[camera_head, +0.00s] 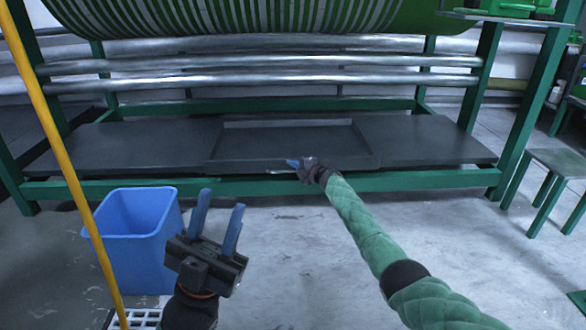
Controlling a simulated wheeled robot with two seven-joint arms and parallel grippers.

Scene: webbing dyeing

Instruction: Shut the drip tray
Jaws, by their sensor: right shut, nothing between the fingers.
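The drip tray (250,166) is a shallow, dark grey, empty tray with a low rim. It sits in the middle of the dark lower shelf, its front wall close to the green front rail. I cannot tell how far it stands out from the shelf. My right gripper (295,163) is shut and empty at the middle of the tray's front wall, near a pale strip there. It hides part of that wall; whether it touches is unclear. My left gripper (218,218) is open and empty, fingers up, in front of the shelf and well short of the tray.
A blue bin (137,235) stands on the floor left of my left gripper. A yellow pole (66,165) slants down at the left. The green frame (415,180) carries metal rollers (270,83) above the shelf. A green stool (560,165) stands at the right. The centre floor is clear.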

